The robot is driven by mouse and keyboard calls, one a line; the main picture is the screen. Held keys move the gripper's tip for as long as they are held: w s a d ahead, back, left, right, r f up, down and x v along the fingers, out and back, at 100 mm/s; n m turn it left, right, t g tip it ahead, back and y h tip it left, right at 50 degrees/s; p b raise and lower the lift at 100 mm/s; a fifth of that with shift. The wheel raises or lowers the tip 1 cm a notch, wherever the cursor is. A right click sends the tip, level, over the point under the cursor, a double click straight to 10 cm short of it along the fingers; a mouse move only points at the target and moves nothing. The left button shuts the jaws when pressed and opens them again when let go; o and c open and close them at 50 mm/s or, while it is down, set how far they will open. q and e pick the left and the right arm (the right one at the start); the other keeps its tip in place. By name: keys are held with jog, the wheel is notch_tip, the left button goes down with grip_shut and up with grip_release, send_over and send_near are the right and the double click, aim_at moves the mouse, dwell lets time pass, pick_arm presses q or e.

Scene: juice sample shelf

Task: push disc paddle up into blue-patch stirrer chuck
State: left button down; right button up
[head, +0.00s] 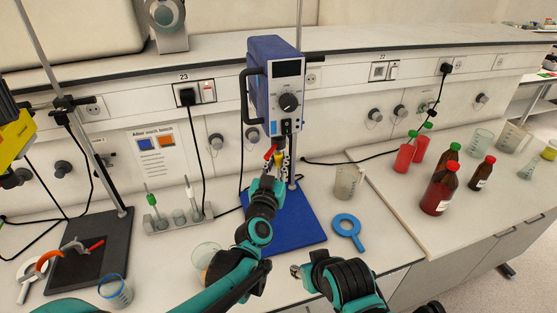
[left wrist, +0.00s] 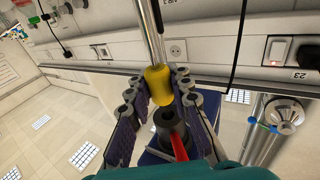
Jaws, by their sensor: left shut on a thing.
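The blue stirrer (head: 273,85) stands at the back centre, with a small blue patch (head: 273,128) on its lower front. Its black chuck (left wrist: 166,122), with a red lever (left wrist: 179,147), shows in the left wrist view. My left gripper (head: 273,172) is shut on the yellow sleeve (left wrist: 158,82) of a metal paddle shaft (left wrist: 148,28), directly below the chuck. Shaft and chuck look lined up; I cannot tell whether the shaft end is inside. The paddle's disc is hidden. My right gripper (head: 297,271) is low at the bench front, its jaws unclear.
The blue stirrer base plate (head: 301,238) lies below. A rack (head: 175,220) is to the left. A glass dish (head: 205,253) sits near my left arm.

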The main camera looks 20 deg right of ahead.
pick_arm(q)
jog(key=c, duration=1.3)
grip_release()
jog(key=r+v, duration=0.1)
jog(key=v, duration=1.1)
jog(key=s+a+f+n+g+y+b, duration=0.2)
jog(key=s+a+f, duration=0.3)
jog(key=a, duration=0.5)
jog(key=s+a+f+n+g+y+b, duration=0.1)
jog(key=s+a+f+g+y, duration=0.3)
jog(key=a+f, duration=0.4)
jog(key=s+a+f+n+g+y+b, duration=0.2)
jog(key=s+a+f, duration=0.4)
jog(key=a, duration=0.6)
jog(key=shift+s+f+n+g+y+b, duration=0.15)
jog(key=shift+f+n+g+y+b, duration=0.25)
jog(key=shift+g, duration=0.4)
